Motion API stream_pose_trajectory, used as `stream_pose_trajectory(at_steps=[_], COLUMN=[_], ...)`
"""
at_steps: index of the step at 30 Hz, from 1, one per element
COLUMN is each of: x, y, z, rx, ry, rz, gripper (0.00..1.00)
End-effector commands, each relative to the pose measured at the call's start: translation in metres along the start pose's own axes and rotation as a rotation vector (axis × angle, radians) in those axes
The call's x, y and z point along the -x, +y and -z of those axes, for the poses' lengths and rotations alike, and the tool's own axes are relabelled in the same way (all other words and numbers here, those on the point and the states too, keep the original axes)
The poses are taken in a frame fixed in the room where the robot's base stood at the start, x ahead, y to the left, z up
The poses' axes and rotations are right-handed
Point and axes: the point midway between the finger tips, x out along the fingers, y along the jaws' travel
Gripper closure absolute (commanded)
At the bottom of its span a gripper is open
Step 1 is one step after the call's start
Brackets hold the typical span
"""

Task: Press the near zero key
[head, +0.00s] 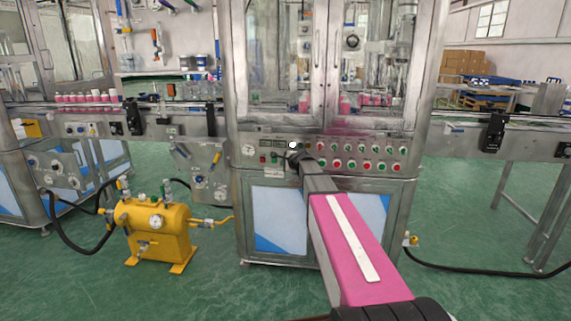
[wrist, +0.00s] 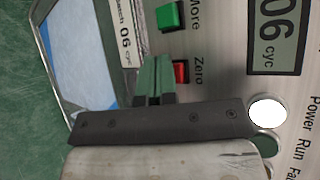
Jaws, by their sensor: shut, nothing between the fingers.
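The red key (wrist: 181,71) labelled Zero is on the metal panel in the wrist view. My gripper (wrist: 155,62) is shut and empty, its green fingertips right beside the red key and covering part of it. I cannot tell whether the tips touch the key or the panel. A green key (wrist: 170,15) labelled More is above the red one in that view. In the head view my gripper (head: 295,158) is at the left part of the machine's control panel (head: 340,151), and the wrist hides some of that area.
A display (wrist: 279,30) reading 06 cyc and a lit white lamp (wrist: 267,110) are on the panel. Rows of red and green buttons (head: 350,164) lie to its right. A yellow tank (head: 155,233) with hoses stands on the floor at left.

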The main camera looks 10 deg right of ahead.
Motion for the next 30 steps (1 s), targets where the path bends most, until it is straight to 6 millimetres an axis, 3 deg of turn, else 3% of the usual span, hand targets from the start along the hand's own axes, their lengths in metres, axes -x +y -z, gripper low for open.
stream_pose_trajectory(at_steps=[16, 30], x=[-0.002, 0.010], y=[-0.001, 0.007], z=[0.001, -0.007], rx=[0.000, 0.000], ry=[0.000, 0.000], rz=[0.000, 0.000], gripper=[1.00, 1.00])
